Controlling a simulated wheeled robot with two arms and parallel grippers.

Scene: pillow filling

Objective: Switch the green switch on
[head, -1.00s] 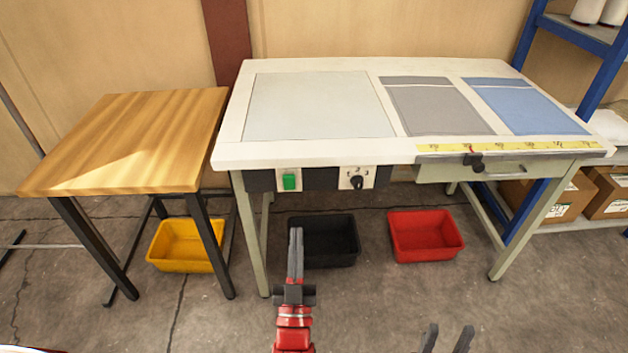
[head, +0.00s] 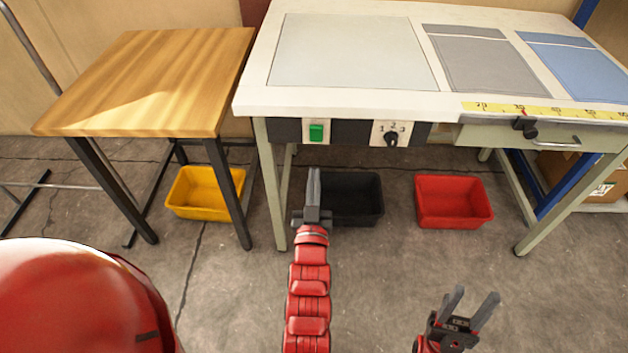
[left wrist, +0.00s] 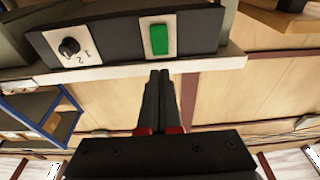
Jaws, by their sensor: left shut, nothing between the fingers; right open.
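The green switch (head: 316,132) is a small green rocker on the dark panel under the front edge of the white table. It also shows in the left wrist view (left wrist: 159,39), upper middle. My left gripper (head: 314,172) is shut and empty, just below the switch in the head view. In the left wrist view its fingertips (left wrist: 159,74) point toward the switch with a small gap in the picture; contact is not visible. My right gripper (head: 470,308) is open and empty at the bottom right, over the floor.
A rotary knob (head: 391,138) with numbers sits right of the switch. The white table (head: 350,104) carries grey and blue cloth pieces. A wooden table (head: 150,80) stands left. Yellow (head: 205,192), black (head: 352,197) and red (head: 453,201) bins stand on the floor.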

